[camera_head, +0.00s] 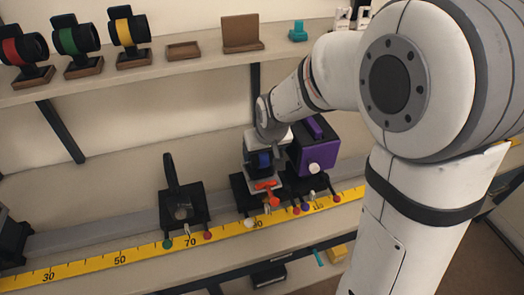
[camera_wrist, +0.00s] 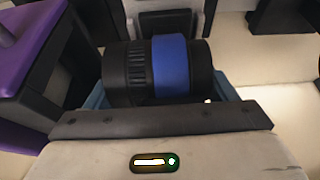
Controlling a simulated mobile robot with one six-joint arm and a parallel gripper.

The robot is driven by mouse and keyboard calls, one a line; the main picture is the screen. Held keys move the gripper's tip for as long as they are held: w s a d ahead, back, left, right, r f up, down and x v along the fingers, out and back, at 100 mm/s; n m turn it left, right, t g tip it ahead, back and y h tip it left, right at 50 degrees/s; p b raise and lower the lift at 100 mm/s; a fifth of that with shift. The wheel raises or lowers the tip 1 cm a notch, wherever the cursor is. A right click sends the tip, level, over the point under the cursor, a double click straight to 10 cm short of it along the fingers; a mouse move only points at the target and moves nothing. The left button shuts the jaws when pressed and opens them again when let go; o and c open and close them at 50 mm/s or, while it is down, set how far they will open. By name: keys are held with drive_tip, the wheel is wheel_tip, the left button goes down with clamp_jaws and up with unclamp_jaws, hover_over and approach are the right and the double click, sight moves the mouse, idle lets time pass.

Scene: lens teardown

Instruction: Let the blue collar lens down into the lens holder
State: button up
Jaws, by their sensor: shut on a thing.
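The blue collar lens (camera_wrist: 176,68) is a black barrel with a ribbed ring and a wide blue band. It lies crosswise in my gripper (camera_head: 262,162), which is shut on it. In the wrist view, blue-grey finger parts show at both ends of the lens. In the head view the lens (camera_head: 260,158) is a small dark and blue patch below my wrist. A black holder (camera_head: 243,196) stands on the rail right under my gripper, partly hidden by it and by orange-red parts. I cannot tell whether the lens touches this holder.
A purple box (camera_head: 318,150) with a white knob stands close right of my gripper. Another black holder (camera_head: 184,208) with an upright arm stands left on the rail. A yellow scale (camera_head: 120,257) runs along the front. Lenses with red, green and yellow collars (camera_head: 128,30) stand on the upper shelf.

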drive_tip(key=shift+f+b, duration=0.3)
drive_tip(key=shift+f, duration=0.05)
drive_tip(key=o, duration=1.3)
